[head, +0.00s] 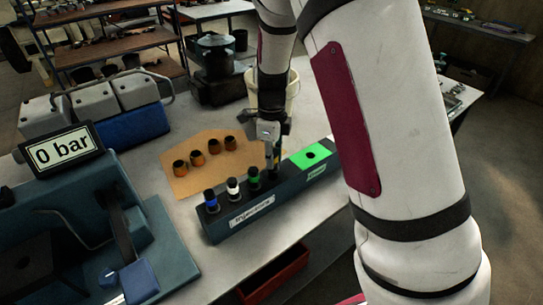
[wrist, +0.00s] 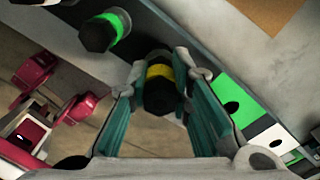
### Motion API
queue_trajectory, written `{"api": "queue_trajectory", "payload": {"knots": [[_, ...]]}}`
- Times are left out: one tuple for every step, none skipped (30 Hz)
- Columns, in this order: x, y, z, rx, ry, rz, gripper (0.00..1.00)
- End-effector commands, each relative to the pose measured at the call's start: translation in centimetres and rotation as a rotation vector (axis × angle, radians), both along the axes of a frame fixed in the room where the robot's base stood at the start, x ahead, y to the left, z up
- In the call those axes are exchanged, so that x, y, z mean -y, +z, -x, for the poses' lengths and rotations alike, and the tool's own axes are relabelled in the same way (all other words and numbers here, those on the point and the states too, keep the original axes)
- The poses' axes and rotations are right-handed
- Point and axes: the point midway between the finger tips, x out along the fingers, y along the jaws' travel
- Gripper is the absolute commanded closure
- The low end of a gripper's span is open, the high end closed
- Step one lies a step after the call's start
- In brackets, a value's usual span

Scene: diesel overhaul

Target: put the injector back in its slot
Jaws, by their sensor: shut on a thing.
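My gripper (head: 273,146) points down over the dark injector rack (head: 264,205) in the head view. In the wrist view its two fingers (wrist: 162,66) are closed on the sides of a black injector with a yellow band (wrist: 158,97). The head view barely shows this injector, below the fingers at the rack. Its lower end is hidden, so I cannot tell how deep it sits. Blue-banded (head: 211,201), white-banded (head: 233,188) and green-banded (head: 254,178) injectors stand upright in the rack to its left. A green patch with a dark hole (head: 318,148) marks the rack's right end.
Several orange-brown cups (head: 204,150) stand on a tan sheet behind the rack. A pale bucket (head: 291,85) stands behind the gripper. A "0 bar" display (head: 62,147) is on the left. A red open drawer (head: 272,275) is below the bench's front edge.

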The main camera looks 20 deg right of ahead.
Motion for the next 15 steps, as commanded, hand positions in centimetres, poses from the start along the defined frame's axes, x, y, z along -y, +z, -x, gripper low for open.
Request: {"api": "queue_trajectory", "payload": {"knots": [[0.0, -0.1, 0.0, 0.000, 0.000, 0.000, 1.00], [0.0, -0.2, 0.0, 0.000, 0.000, 0.000, 1.00], [0.0, -0.3, 0.0, 0.000, 0.000, 0.000, 1.00], [0.0, -0.4, 0.0, 0.000, 0.000, 0.000, 1.00], [0.0, -0.5, 0.0, 0.000, -0.001, 0.000, 1.00], [0.0, -0.6, 0.0, 0.000, -0.001, 0.000, 1.00], [0.0, -0.7, 0.0, 0.000, -0.001, 0.000, 1.00], [0.0, -0.8, 0.0, 0.001, -0.001, -0.001, 1.00], [0.0, -0.9, 0.0, 0.001, -0.001, -0.001, 1.00], [0.0, -1.0, 0.0, 0.001, -0.001, -0.001, 1.00], [0.0, -1.1, 0.0, 0.001, -0.001, -0.001, 1.00], [0.0, -1.2, 0.0, 0.000, 0.000, -0.001, 1.00], [0.0, -1.3, 0.0, 0.000, 0.000, -0.001, 1.00], [0.0, -1.4, 0.0, 0.000, 0.000, -0.001, 1.00], [0.0, -1.5, 0.0, 0.000, 0.000, -0.001, 1.00]]}}
